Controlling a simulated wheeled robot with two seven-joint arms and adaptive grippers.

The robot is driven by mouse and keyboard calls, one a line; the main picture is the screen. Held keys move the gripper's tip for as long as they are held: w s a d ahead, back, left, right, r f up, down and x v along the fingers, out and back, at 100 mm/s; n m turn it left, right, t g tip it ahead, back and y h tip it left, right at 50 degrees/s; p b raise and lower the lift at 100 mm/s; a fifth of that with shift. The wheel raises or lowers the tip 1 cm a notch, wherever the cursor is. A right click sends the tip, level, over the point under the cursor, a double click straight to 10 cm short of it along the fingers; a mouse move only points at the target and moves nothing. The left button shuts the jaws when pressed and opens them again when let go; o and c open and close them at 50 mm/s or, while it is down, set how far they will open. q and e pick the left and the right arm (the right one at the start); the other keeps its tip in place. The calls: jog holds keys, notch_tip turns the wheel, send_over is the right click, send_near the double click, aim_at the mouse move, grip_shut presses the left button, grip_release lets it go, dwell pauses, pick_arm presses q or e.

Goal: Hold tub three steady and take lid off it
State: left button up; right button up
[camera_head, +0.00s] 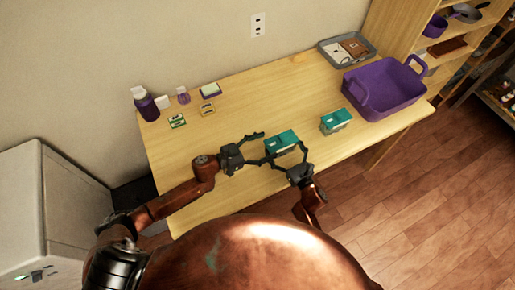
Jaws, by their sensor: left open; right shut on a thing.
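A small tub with a teal lid (281,141) stands near the front middle of the table, between my two grippers. A similar teal-lidded tub (335,120) stands apart to its right. I cannot read which tub is number three. My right gripper (287,155) is shut on the nearer tub from the front right, with its fingers around the sides. My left gripper (262,147) is open at the left of the same tub, fingers spread and empty. The lid appears to be on this tub. The lower part of the tub is partly hidden by the fingers.
A purple basket (386,108) with handles and a grey tray (326,58) holding flat items stand at the right and back right. A purple bottle (146,106) and several small items are at the back left. The table (235,108) is clear between.

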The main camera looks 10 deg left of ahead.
aim_at(282, 138)
pick_arm(q)
jog(key=x, duration=0.7)
jog(key=shift+w+d+f, duration=0.1)
jog(key=shift+d, duration=0.2)
pick_arm(e)
jog(key=shift+s+d+f, duration=0.1)
jog(key=shift+f, duration=0.25)
pick_arm(q)
jog(key=shift+c, duration=0.6)
jog(key=c, duration=1.3)
jog(key=shift+r, duration=0.25)
jog(key=shift+r, duration=0.95)
